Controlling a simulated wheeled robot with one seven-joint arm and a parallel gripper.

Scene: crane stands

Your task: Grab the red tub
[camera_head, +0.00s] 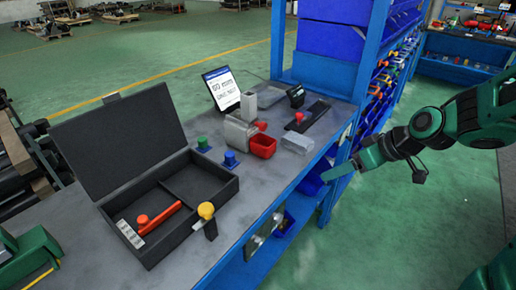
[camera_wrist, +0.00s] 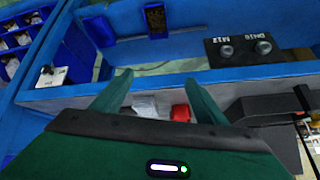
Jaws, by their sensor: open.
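The red tub (camera_head: 263,146) is a small open-topped container on the grey workbench (camera_head: 222,190) in the head view. It stands in front of a light grey block-shaped device (camera_head: 240,130). My gripper (camera_head: 328,175) is at the bench's right edge, to the right of the tub and apart from it. In the wrist view my gripper (camera_wrist: 158,88) is open, its two green fingers spread and nothing held. A red thing (camera_wrist: 181,112) shows beyond the fingers there, partly hidden by my gripper; I cannot tell whether it is the tub.
A clear box (camera_head: 297,143) stands right of the tub. Blue and green knobbed pieces (camera_head: 230,159) lie to its left. An open black case (camera_head: 205,187) fills the bench's left part. A tablet (camera_head: 222,90) and blue shelving (camera_head: 328,45) stand behind. Green floor (camera_head: 400,235) is clear at right.

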